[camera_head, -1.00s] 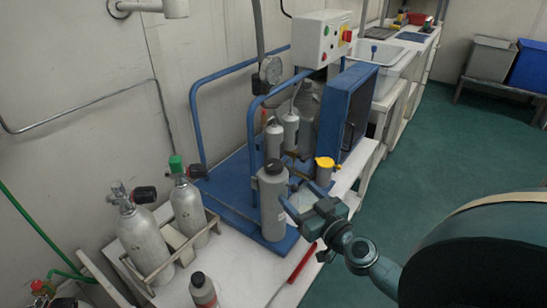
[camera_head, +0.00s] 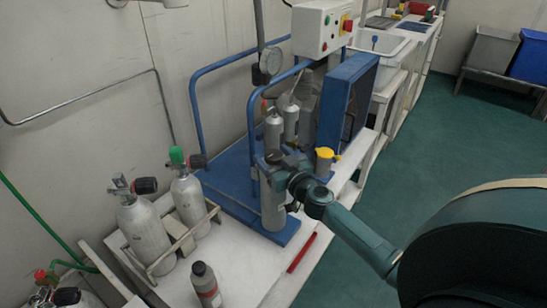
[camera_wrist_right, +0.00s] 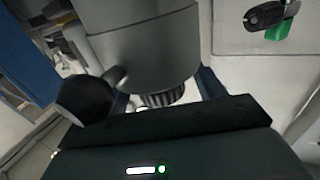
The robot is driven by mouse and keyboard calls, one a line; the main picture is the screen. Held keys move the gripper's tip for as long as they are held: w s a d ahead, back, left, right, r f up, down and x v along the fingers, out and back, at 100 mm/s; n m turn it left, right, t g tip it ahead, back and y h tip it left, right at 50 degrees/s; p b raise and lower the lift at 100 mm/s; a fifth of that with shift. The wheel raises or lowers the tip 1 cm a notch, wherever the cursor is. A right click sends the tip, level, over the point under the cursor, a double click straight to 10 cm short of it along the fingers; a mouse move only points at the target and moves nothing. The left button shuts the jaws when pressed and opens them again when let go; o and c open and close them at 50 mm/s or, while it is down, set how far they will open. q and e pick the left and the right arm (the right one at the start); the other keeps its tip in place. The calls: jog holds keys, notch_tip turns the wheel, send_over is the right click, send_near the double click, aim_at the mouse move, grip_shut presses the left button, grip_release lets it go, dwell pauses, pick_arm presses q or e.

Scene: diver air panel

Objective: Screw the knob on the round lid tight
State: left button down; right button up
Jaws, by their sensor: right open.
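A tall grey cylinder (camera_head: 272,208) stands upright at the front edge of the blue stand. My right gripper (camera_head: 277,168) is at its top and hides it there in the head view. In the right wrist view a broad, round grey body (camera_wrist_right: 150,45) fills the upper middle. A dark ribbed knob (camera_wrist_right: 165,97) shows beside it, near my open gripper, partly cut off by the gripper's body. I cannot tell whether the fingers touch the knob. A black ball-ended part (camera_wrist_right: 83,100) sticks out at the left. My left gripper is not in view.
A yellow-topped grey pot (camera_head: 325,162) stands close right of the gripper. Two air cylinders (camera_head: 190,203) sit in a rack at the left. A grey bottle (camera_head: 205,285) and a red bar (camera_head: 302,252) are on the white bench. The blue stand's rails (camera_head: 252,130) rise behind.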

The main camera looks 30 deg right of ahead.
jog(key=shift+w, duration=0.1)
jog(key=shift+c, duration=0.6)
jog(key=c, duration=0.9)
